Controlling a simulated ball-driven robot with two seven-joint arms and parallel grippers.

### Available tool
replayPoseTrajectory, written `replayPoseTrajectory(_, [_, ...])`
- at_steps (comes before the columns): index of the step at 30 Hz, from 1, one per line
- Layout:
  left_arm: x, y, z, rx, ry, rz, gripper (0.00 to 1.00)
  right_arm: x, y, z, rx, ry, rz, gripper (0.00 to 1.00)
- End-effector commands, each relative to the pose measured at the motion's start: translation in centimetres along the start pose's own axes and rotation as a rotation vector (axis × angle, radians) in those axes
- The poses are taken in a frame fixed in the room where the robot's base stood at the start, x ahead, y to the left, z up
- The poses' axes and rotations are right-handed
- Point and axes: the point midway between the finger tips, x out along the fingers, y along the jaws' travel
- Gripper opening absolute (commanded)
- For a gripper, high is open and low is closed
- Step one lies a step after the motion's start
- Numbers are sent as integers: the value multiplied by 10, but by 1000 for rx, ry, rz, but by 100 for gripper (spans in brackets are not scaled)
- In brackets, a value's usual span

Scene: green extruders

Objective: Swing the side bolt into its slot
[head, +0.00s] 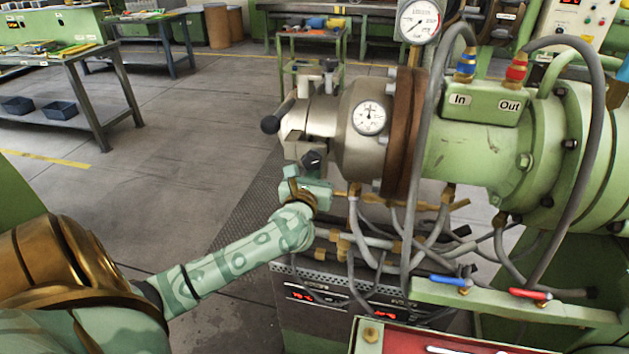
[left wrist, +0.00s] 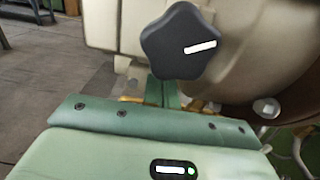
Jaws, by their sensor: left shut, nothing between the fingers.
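The extruder's steel head (head: 345,125) is at the centre of the head view. A black star-shaped knob (head: 312,160), apparently the side bolt's, is on its near lower side. This knob (left wrist: 180,42), with a white mark, fills the upper middle of the left wrist view. My left gripper (head: 314,180) is just below the knob. Its green fingers (left wrist: 164,92) are shut and empty, pointing up at the knob; the knob hides their tips, so I cannot tell whether they touch. The bolt's shank and slot are hidden. My right gripper is not in view.
A black-ended handle (head: 271,124) sticks out left of the head, and another bolt (head: 330,68) stands on top. A round gauge (head: 369,117) faces me. Hoses and brass fittings (head: 400,240) crowd below right. The floor (head: 190,150) to the left is clear.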

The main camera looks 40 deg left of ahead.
Motion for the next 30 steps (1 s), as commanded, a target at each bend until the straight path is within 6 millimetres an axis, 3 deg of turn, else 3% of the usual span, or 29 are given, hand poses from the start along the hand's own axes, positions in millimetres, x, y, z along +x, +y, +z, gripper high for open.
replayPoseTrajectory(16, [-28,0,-31,0,3,-1,0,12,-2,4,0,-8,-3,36])
replayPoseTrajectory(22, [-38,0,-30,-1,1,-1,0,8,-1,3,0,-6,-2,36])
replayPoseTrajectory(30, [-70,0,-30,-1,2,0,0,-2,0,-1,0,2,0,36])
